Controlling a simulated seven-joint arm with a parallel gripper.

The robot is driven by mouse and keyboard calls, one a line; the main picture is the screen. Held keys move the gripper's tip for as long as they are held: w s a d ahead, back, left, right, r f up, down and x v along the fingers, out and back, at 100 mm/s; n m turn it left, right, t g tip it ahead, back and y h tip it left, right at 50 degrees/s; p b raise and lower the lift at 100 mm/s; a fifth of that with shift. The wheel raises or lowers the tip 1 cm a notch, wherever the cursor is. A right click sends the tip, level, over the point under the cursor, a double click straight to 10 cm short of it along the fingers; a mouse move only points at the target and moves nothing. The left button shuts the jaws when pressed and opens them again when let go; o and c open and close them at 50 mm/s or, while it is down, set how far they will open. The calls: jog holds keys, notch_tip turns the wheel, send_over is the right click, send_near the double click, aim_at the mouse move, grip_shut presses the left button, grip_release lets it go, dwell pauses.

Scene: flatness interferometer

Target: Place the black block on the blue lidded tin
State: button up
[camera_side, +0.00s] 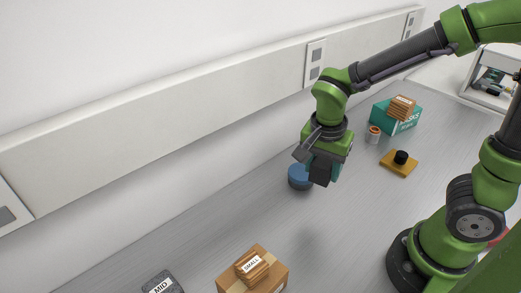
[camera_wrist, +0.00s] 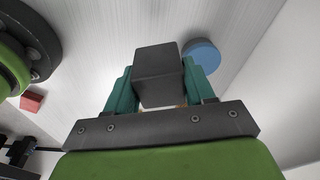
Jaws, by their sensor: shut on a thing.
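My gripper (camera_wrist: 160,92) has teal fingers shut on the black block (camera_wrist: 158,62). In the side view the block (camera_side: 320,173) hangs under my gripper (camera_side: 323,170), in the air over the table. The blue lidded tin (camera_side: 299,177) stands on the table, just left of and behind the block in the side view, partly covered by my gripper. Nothing is seen on the visible part of the lid.
A cardboard box (camera_side: 254,273) with a smaller box labelled SMALL and a dark block labelled MID (camera_side: 162,284) lie at the front. A teal box (camera_side: 397,118), a small orange-topped can (camera_side: 373,134) and a yellow plate (camera_side: 398,164) with a black knob stand behind right. A wall (camera_side: 180,130) bounds the table.

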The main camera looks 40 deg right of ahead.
jog(key=s+d+f+m, duration=0.2)
jog(key=s+d+m, duration=0.1)
jog(key=s+d, duration=0.3)
send_over(304, 170)
jog(key=shift+a+f, duration=0.35)
jog(key=shift+f, duration=2.1)
jog(key=shift+f, duration=0.15)
jog(key=o, duration=1.3)
